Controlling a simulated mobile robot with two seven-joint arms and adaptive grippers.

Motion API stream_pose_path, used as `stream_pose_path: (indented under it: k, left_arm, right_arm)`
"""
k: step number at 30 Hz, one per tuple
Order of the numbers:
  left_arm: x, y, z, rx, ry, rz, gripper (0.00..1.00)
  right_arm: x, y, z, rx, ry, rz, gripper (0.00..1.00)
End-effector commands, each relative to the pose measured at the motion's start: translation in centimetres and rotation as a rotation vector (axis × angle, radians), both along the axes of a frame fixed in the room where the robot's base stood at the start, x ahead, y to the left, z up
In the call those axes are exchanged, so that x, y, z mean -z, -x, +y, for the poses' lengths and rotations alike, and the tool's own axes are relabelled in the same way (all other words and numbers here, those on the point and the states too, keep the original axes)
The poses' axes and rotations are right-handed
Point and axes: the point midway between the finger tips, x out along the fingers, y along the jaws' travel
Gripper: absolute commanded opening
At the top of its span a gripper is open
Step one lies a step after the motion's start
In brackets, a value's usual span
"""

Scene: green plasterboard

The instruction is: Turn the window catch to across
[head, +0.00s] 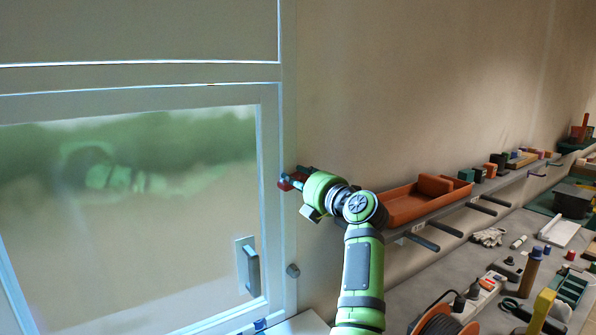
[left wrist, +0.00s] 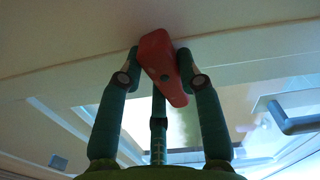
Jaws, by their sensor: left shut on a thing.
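The red window catch (head: 284,185) is at the right edge of the window frame, largely hidden behind my left gripper in the head view. In the left wrist view the red catch (left wrist: 163,68) is a tapered lever lying slanted, with a dark round spot on it. My left gripper (head: 296,178) has its fingers on both sides of the catch; in the left wrist view the fingertips (left wrist: 160,72) are closed against it. Exactly how far the catch is turned is hard to tell. My right gripper is in neither view.
A grey window handle (head: 249,266) sits lower on the window frame (head: 269,200). To the right, a wall shelf (head: 455,203) carries an orange tray (head: 408,207) and small blocks. Below is a bench (head: 480,262) with tools and a cable reel (head: 437,324). The wall above the shelf is clear.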

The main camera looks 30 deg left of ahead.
Motion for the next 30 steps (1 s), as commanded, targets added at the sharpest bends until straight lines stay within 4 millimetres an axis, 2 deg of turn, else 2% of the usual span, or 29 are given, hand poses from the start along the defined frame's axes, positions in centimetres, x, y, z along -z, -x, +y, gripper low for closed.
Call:
stream_pose_path:
  k: [1, 10, 30]
  left_arm:
    - [-0.4, 0.0, 0.0, 0.001, -0.012, 0.034, 0.03]
    - [-0.3, -0.1, 0.0, 0.000, -0.073, 0.176, 0.02]
    - [-0.1, -0.2, -0.1, 0.001, -0.096, 0.230, 0.03]
  right_arm:
    - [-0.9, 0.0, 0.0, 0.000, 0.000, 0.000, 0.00]
    - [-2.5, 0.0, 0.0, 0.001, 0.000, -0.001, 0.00]
    - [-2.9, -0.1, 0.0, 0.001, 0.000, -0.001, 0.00]
